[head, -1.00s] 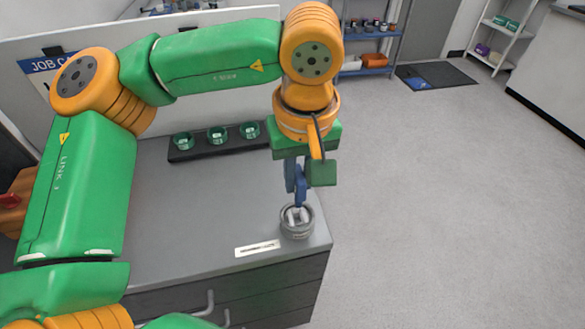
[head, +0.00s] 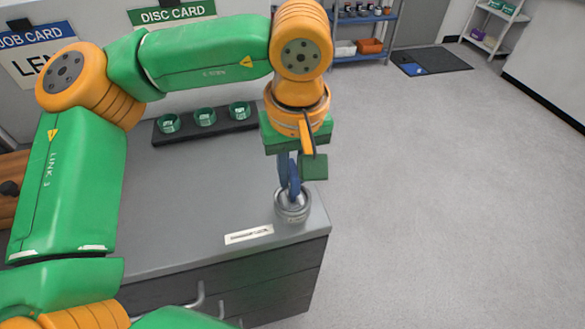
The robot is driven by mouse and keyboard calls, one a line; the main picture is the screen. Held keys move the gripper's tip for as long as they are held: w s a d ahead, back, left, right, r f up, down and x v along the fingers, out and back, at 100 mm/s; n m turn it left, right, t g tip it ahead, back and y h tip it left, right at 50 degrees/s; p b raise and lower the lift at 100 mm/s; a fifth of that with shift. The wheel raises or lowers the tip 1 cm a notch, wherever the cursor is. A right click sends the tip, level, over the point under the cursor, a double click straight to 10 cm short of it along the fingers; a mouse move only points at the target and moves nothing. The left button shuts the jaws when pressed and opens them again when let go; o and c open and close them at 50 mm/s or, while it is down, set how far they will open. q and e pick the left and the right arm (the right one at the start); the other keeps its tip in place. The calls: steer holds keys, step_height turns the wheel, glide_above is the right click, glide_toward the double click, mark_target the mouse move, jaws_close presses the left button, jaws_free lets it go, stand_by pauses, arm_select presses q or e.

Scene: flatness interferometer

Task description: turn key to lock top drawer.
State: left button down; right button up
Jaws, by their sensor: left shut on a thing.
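A round grey lock housing (head: 293,213) stands on the front right corner of the grey cabinet top (head: 200,225). My left gripper (head: 292,193) points down into it from above, its blue fingers shut on the key. The key is mostly hidden by the fingers and the housing rim, so its angle cannot be told. The dark top drawer (head: 265,265) is below the cabinet's front edge and looks closed. A bent drawer handle (head: 198,297) shows at the bottom. My right gripper is not in view.
A black rack (head: 224,134) with 3 green round holders stands at the back of the cabinet top. A pale label strip (head: 249,235) lies left of the lock. A disc card (head: 172,12) and job card (head: 35,45) hang behind.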

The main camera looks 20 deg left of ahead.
arm_select(q)
steer(key=shift+f+b, duration=1.1)
steer(key=shift+f, duration=0.2)
